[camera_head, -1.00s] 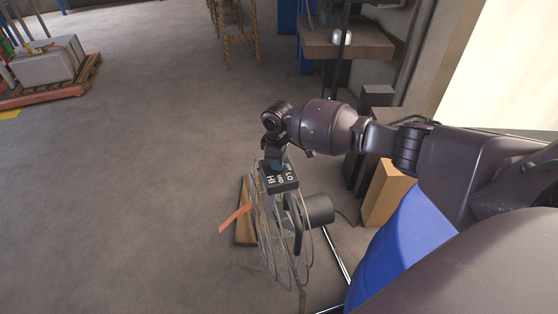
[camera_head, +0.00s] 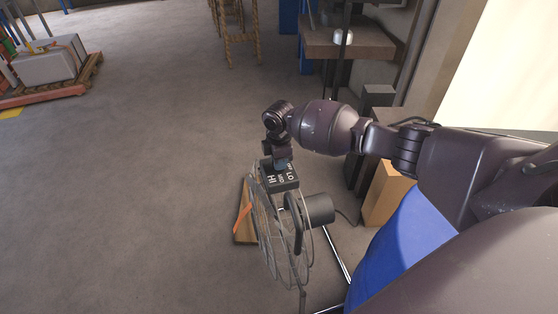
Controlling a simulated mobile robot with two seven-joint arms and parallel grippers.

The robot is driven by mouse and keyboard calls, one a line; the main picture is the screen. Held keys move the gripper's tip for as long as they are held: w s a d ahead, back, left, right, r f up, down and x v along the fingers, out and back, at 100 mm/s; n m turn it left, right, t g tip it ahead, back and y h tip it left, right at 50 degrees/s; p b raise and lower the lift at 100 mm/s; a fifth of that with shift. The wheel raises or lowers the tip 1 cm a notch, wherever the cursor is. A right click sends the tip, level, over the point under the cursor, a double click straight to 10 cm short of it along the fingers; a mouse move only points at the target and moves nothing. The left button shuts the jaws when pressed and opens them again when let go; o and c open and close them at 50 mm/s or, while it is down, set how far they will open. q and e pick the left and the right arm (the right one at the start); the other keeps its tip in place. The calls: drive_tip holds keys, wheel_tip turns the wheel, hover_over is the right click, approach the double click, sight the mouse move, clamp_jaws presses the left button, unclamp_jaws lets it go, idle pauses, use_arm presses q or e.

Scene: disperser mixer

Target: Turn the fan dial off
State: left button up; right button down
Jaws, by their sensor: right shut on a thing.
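A standing fan (camera_head: 284,240) with a wire cage and a dark motor housing (camera_head: 320,209) is at the lower middle of the head view. On top of it is a black control box (camera_head: 281,178) with white HI and LO lettering. My right gripper (camera_head: 279,164) points down onto the top of this box. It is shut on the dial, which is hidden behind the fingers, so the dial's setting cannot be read. My left gripper is out of view.
An orange ribbon (camera_head: 241,222) is at the cage's left side, above a wooden board (camera_head: 244,237) on the floor. A cardboard box (camera_head: 386,194) stands right of the fan. A workbench (camera_head: 347,45) is behind. The floor to the left is open.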

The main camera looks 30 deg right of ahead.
drive_tip(key=shift+f, duration=0.1)
idle(0.3)
drive_tip(key=c, duration=1.1)
unclamp_jaws()
drive_tip(key=shift+r, duration=0.25)
drive_tip(key=shift+r+p, duration=1.25)
drive_tip(key=shift+r, duration=3.95)
